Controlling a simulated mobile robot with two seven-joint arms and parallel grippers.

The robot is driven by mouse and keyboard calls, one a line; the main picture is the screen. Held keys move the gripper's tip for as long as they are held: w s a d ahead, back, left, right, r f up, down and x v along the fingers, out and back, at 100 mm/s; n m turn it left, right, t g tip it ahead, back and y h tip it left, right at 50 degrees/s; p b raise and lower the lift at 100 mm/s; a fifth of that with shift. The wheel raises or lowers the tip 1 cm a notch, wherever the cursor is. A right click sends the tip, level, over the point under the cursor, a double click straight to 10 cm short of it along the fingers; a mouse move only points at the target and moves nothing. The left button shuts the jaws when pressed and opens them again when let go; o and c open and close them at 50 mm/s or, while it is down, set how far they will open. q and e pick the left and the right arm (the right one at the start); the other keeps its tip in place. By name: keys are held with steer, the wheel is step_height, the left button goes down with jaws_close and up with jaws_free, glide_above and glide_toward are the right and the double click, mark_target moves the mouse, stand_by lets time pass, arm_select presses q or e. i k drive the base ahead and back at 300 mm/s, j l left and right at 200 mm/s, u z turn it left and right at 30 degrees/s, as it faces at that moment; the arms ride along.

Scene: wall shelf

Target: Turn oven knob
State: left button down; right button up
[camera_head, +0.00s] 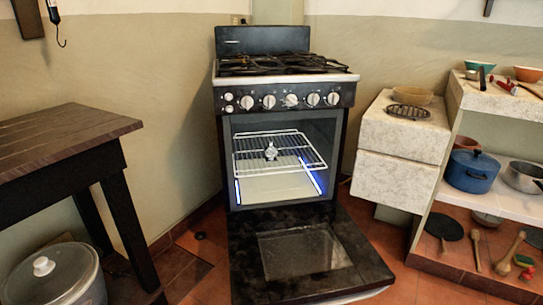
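A black and white oven (340,160) stands against the back wall in the head view. A row of several white round knobs runs along its dark front panel, with one knob (291,100) near the middle of the row. Two smaller white knobs sit one above the other at the panel's left end. The oven door (345,240) is folded down and open, and a wire rack (250,163) shows in the lit inside. Neither of my grippers is in view.
A dark wooden table (60,135) stands at the left, with a lidded pot (75,278) below it. Stone blocks (400,135) and shelves with bowls, a blue pot (471,171) and utensils stand at the right. The lowered door covers floor in front of the oven.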

mark_target(291, 100)
steer(key=i+u, duration=0.35)
steer(key=i, duration=0.35)
steer(key=i+l+u, duration=0.3)
steer(key=i, duration=0.45)
steer(key=j, duration=0.1)
